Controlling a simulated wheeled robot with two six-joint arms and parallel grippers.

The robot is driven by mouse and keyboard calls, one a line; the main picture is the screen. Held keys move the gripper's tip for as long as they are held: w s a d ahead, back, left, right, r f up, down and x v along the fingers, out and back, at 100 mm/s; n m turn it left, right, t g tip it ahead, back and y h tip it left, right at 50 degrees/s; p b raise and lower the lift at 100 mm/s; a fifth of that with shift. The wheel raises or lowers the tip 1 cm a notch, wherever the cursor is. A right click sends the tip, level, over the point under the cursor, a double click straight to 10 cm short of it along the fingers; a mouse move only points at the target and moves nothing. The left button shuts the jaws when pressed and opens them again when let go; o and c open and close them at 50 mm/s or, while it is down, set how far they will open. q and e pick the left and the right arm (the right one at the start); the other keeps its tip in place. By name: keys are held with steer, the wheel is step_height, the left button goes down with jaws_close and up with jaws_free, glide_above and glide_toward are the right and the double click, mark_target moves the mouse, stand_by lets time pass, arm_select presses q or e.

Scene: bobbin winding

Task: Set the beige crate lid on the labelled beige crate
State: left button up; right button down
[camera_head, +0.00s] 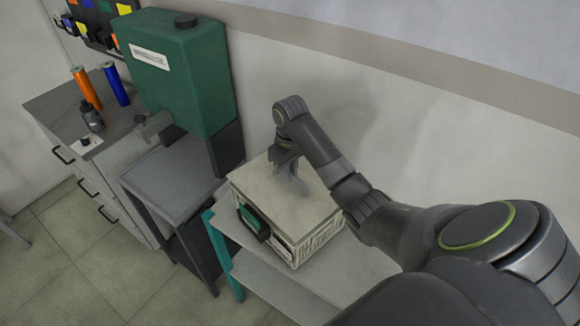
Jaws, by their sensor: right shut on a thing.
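The beige crate (318,243) stands on the light shelf unit beside the green machine. Its front side has a dark-framed opening with something green in it and a pale label. The beige crate lid (306,208) lies over the crate's top; I cannot tell whether it is fully seated. My right gripper (288,178) points down at the lid's far middle part and is shut on the lid. The exact grip spot is hidden by the fingers. My left gripper is not in view.
A green winding machine (190,75) stands on a grey table (172,180) left of the crate. A drawer cabinet (75,125) holds an orange bobbin (88,90), a blue bobbin (116,85) and a dark bottle (92,117). The wall is close behind the crate.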

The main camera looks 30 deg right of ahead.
steer(key=shift+f+b, duration=0.35)
steer(key=shift+f, duration=0.95)
steer(key=c, duration=1.3)
jaws_free()
steer(key=shift+c, duration=0.2)
